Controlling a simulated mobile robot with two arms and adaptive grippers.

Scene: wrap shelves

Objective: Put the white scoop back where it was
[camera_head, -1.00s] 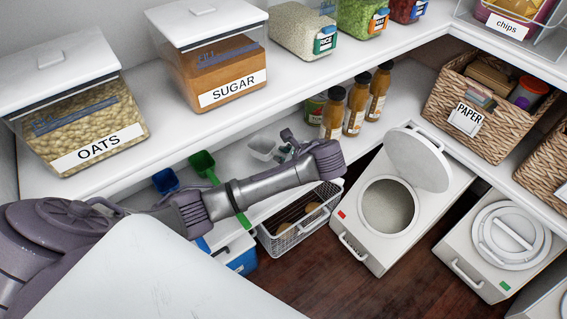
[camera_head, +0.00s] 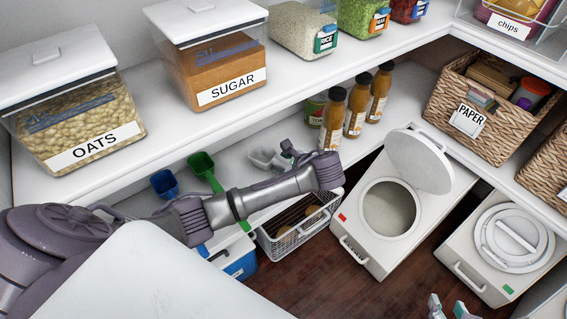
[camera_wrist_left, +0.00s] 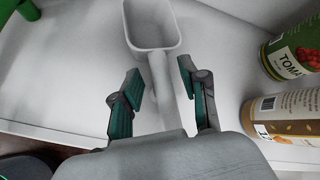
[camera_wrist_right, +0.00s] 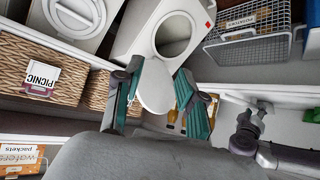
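The white scoop (camera_head: 262,159) is on the lower shelf, right of the green scoop (camera_head: 203,166). In the left wrist view its bowl (camera_wrist_left: 151,27) lies beyond my left gripper (camera_wrist_left: 160,82), and its handle runs back between the two fingers. The fingers are apart, with a visible gap on each side of the handle. In the head view my left gripper (camera_head: 287,153) is beside the scoop, partly hidden by its own wrist. My right gripper (camera_wrist_right: 160,75) is open and empty, away from the shelf; it shows at the bottom right of the head view (camera_head: 452,308).
A blue scoop (camera_head: 164,183) stands left of the green one. Sauce bottles (camera_head: 356,108) and a tomato can (camera_head: 315,109) stand to the right on the lower shelf. The upper shelf (camera_head: 150,130) overhangs. A white bin (camera_head: 372,240) with its lid open and a wire basket (camera_head: 300,228) are below.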

